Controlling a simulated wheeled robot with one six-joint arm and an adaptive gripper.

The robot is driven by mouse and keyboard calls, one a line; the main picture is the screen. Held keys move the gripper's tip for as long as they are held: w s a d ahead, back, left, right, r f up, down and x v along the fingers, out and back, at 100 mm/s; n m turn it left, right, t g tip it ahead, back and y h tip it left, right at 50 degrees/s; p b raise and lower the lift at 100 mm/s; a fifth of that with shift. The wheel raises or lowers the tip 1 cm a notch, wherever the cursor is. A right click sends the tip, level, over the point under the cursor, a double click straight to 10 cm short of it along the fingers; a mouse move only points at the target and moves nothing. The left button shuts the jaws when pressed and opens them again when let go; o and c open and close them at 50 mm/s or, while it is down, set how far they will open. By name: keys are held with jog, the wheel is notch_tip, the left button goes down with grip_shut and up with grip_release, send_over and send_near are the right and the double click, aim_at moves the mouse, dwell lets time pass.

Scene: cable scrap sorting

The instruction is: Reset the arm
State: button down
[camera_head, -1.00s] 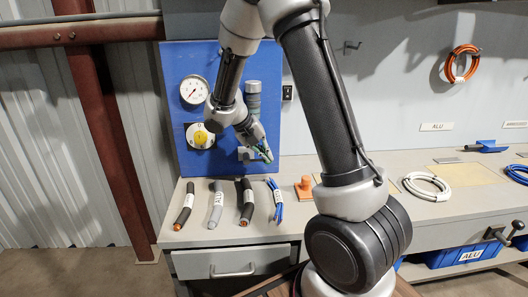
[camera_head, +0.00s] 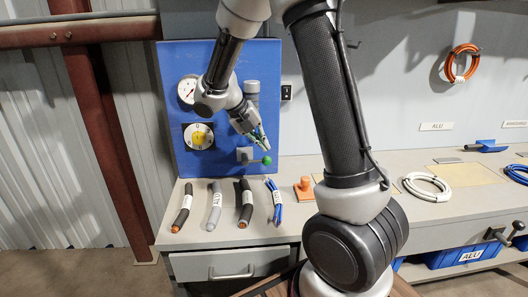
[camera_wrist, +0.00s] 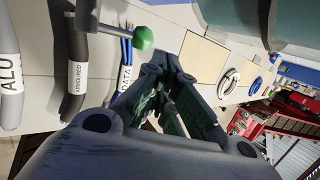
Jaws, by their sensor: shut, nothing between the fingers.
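My gripper (camera_head: 257,136) hangs in front of the blue panel (camera_head: 265,70), above the bench's left part, with nothing held. In the wrist view my gripper (camera_wrist: 178,118) shows its green-lined fingers close together. A lever with a green ball knob (camera_head: 267,160) sticks out from the panel just below the gripper. The green knob (camera_wrist: 143,38) is also near the fingers in the wrist view, apart from them.
Several cable pieces lie at the bench's left, among them a grey one (camera_head: 214,206) and a blue one (camera_head: 276,203). An orange block (camera_head: 304,188) stands beside them. A white cable coil (camera_head: 427,187) lies further right. A gauge (camera_head: 187,90) and a yellow dial (camera_head: 199,136) are on the panel.

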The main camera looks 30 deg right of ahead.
notch_tip(320, 180, up, 8)
jog(key=s+a, duration=0.1)
jog(key=a, duration=0.1)
jog(key=s+r+m+t+y, duration=0.2)
jog(key=s+m+y, duration=0.1)
jog(key=s+m, duration=0.9)
jog(key=s+r+m+t+y, duration=0.2)
jog(key=s+m, duration=1)
jog(key=m, duration=0.8)
jog(key=shift+s+d+r+t+y, duration=0.15)
jog(key=shift+s+t+y, duration=0.2)
jog(key=shift+y, duration=0.45)
